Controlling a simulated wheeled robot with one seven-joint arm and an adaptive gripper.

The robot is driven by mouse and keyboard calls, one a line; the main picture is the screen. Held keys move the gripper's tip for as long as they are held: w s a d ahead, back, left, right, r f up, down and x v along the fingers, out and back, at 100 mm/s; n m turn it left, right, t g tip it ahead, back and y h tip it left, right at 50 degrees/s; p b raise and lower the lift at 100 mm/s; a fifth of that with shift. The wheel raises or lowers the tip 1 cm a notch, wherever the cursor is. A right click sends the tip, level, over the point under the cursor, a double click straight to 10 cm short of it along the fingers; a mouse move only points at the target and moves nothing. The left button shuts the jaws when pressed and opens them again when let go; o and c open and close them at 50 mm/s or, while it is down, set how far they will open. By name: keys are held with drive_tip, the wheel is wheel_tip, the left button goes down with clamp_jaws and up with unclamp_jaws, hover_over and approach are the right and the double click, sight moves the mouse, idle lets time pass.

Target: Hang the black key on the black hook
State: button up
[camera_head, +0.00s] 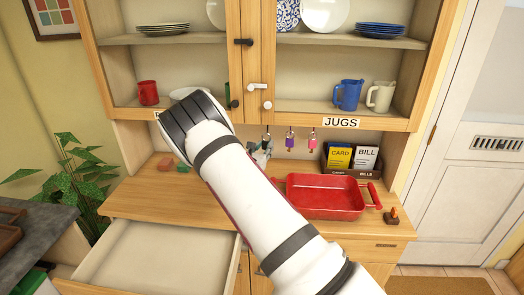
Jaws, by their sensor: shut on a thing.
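My gripper (262,150) is below the upper cabinet, mostly hidden behind my white arm. It is shut on a small dark thing (266,139), which looks like the black key. A hook above it on the cabinet's underside is too small for me to tell its colour. I cannot tell whether the key touches or hangs on that hook. A purple key (290,139) and a pink key (312,139) hang in a row to the right of my gripper.
A red baking dish (325,207) sits on the counter, right of my arm. Behind it stands a holder with a yellow card booklet (339,157) and bills. An open drawer (150,265) juts out at lower left. The cabinet (345,112) overhangs the hooks.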

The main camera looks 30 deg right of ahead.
drive_tip(key=shift+w+d+f+b, duration=0.15)
drive_tip(key=shift+w+d+b, duration=0.5)
drive_tip(key=shift+w, duration=0.25)
drive_tip(key=shift+w+d+f+b, duration=0.1)
drive_tip(key=shift+w+d+b, duration=0.5)
drive_tip(key=shift+w, duration=0.3)
drive_tip(key=shift+w+d+f, duration=0.35)
drive_tip(key=shift+w, duration=0.2)
drive_tip(key=o, duration=1)
drive_tip(key=shift+a, duration=0.1)
